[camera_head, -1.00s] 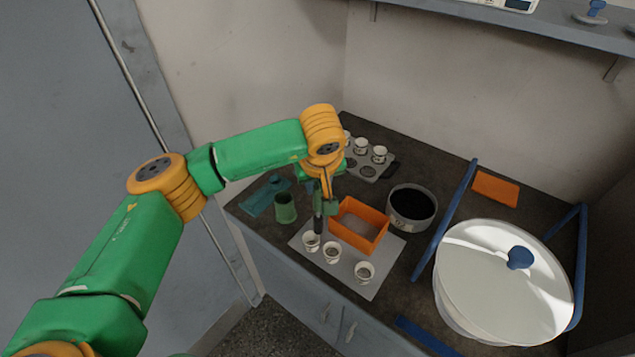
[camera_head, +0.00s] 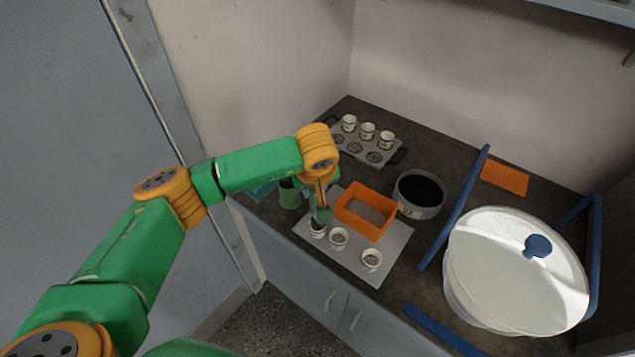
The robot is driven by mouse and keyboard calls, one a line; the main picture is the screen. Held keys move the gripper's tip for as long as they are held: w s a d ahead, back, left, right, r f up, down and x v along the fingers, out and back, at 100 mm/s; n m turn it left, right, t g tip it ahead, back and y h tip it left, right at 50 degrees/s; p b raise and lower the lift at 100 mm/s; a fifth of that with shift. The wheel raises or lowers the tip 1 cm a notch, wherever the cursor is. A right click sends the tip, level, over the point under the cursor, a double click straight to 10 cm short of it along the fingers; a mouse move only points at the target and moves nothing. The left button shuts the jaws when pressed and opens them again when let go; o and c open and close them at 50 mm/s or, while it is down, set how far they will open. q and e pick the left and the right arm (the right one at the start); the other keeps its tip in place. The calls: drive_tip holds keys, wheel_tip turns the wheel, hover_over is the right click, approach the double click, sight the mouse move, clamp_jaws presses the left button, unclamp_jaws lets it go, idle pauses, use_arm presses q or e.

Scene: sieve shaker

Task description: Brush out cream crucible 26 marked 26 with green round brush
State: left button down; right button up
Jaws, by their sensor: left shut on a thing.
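My left gripper (camera_head: 322,200) is shut on the green brush (camera_head: 322,215), held upright. The brush's lower end is at the mouth of the leftmost cream crucible (camera_head: 317,231) on the light grey mat (camera_head: 385,268); it looks to be inside, but the gripper and brush partly hide that crucible. Two more cream crucibles, a middle one (camera_head: 339,239) and a right one (camera_head: 371,261), stand in the same row on the mat. The numbers on them are too small to read. My right gripper is not in view.
An orange open box (camera_head: 368,226) stands on the mat just behind the crucibles. A green cup (camera_head: 289,195) is left of the gripper. A dark-filled round pan (camera_head: 420,209), a grey tray (camera_head: 381,157) with several cups, and a white lidded drum (camera_head: 500,290) with blue rails stand around.

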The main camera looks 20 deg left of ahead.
use_arm(q)
drive_tip(key=shift+w+d+f+b, duration=0.2)
drive_tip(key=shift+w+d+b, duration=0.15)
drive_tip(key=shift+d+b, duration=0.1)
wheel_tip(320, 180, up, 8)
drive_tip(key=p, duration=0.4)
drive_tip(key=shift+f, duration=0.2)
drive_tip(key=shift+d+f, duration=0.1)
